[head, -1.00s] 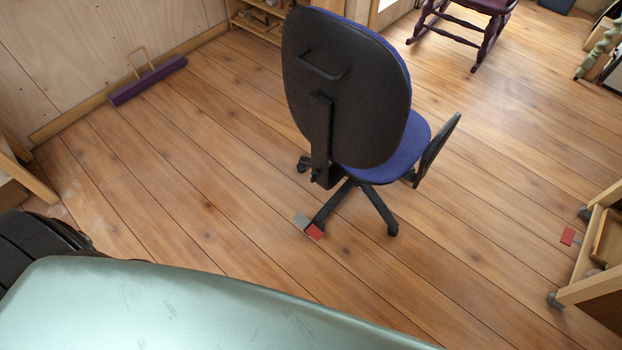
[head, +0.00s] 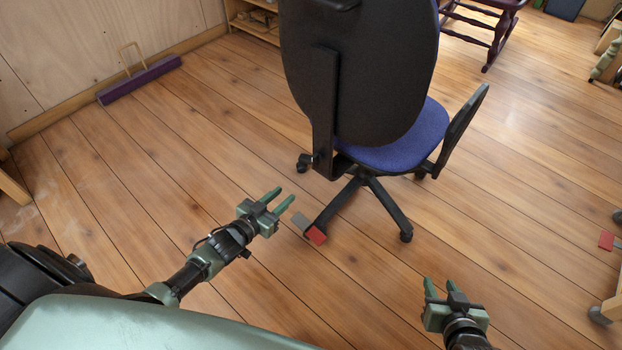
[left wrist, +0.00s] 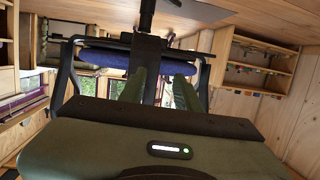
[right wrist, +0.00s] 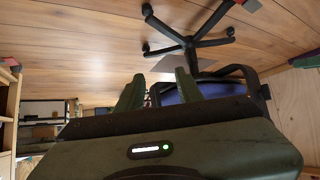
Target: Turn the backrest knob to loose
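The office chair has a black backrest (head: 362,70) facing me, a blue seat (head: 400,143) and a black upright bar (head: 324,110) behind the backrest. I cannot make out the backrest knob; the bar's lower end is dark. My left gripper (head: 285,195) is open and empty, left of and nearer me than the chair base. In the left wrist view the blue seat (left wrist: 108,61) shows upside down beyond its parted fingers. My right gripper (head: 441,284) is open and empty, nearer me and right of the base. The chair's legs (right wrist: 185,38) show in the right wrist view.
A red pad (head: 316,236) and a grey pad (head: 301,222) sit at the end of one chair leg. A purple bar with a handle (head: 140,81) lies by the left wall. A rocking chair (head: 484,32) stands behind. Wood floor (head: 130,190) is clear at left.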

